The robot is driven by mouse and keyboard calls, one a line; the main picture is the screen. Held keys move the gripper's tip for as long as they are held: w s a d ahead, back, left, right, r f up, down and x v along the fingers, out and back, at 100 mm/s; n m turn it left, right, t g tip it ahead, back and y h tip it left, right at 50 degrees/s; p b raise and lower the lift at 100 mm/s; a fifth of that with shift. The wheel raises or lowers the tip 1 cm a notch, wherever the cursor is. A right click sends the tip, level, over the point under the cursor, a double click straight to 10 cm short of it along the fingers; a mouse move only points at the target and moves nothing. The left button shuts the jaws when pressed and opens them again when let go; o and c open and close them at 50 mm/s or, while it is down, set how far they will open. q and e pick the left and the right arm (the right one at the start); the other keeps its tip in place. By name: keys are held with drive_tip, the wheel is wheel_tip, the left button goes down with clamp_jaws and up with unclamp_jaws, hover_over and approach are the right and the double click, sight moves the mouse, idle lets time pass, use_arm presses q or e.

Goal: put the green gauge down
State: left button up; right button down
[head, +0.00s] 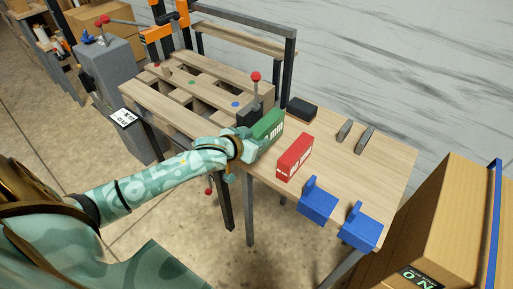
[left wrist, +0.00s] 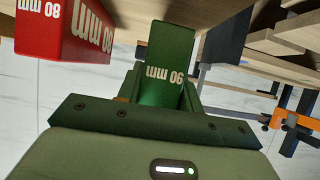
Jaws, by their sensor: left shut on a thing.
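The green gauge (head: 267,125) is a green block near the front left edge of the wooden table (head: 385,150). My left gripper (head: 250,147) is shut on it. In the left wrist view the green gauge (left wrist: 168,68) stands out from the jaws, with "90 mm" on its face. I cannot tell whether the gauge touches the table top. The fingertips are mostly hidden. My right gripper does not show.
A red gauge (head: 294,157), marked "80 mm" in the left wrist view (left wrist: 70,30), stands right of the green one. Two blue holders (head: 317,200) (head: 359,227) sit at the front edge. A black block (head: 301,109) and two grey pieces (head: 344,131) (head: 364,138) lie behind. A red-knobbed lever (head: 256,77) rises close by.

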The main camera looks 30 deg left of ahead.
use_arm(q)
wheel_tip(320, 180, down, 3)
drive_tip(key=shift+f+b, duration=0.1)
drive_tip(key=shift+b, duration=0.45)
drive_tip(key=shift+r, duration=0.25)
drive_tip(key=o, duration=1.1)
drive_tip(key=shift+a+f, duration=0.1)
drive_tip(key=shift+c, duration=0.2)
